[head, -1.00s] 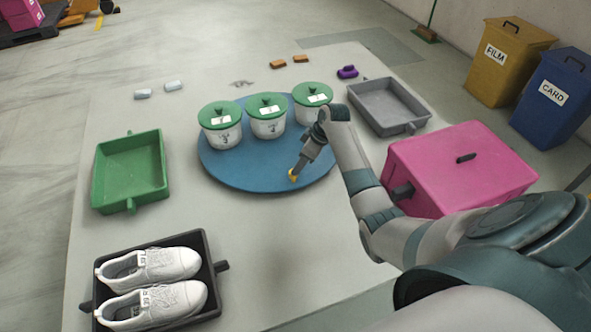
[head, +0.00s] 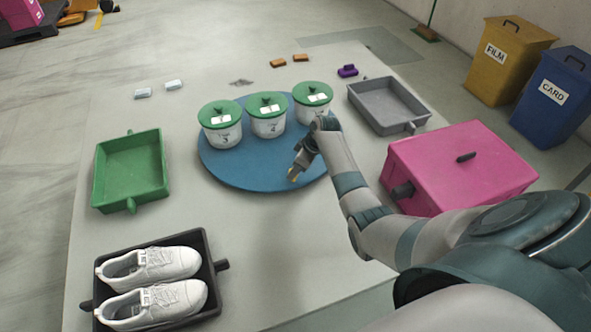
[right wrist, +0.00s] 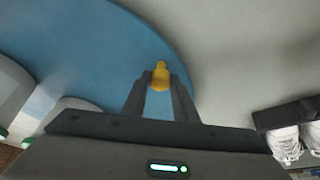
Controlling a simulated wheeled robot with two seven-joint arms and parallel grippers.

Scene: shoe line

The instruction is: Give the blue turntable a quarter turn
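The blue turntable (head: 235,172) lies flat on the pale table, a round disc carrying three white jars with green lids, the middle one (head: 267,116) among them. A small yellow knob (right wrist: 160,77) stands near the disc's edge. My right gripper (head: 293,177) is low at the disc's near right part, at the knob, which it mostly hides in the head view. In the right wrist view its two fingers (right wrist: 160,84) stand on either side of the knob and appear to be shut on it. My left gripper is not in view.
A green tray (head: 131,204) is left of the turntable, a dark tray (head: 211,270) with white shoes at the near left. A grey tray (head: 412,107) and a pink box (head: 460,175) are on the right, close to my right arm. The table's near middle is clear.

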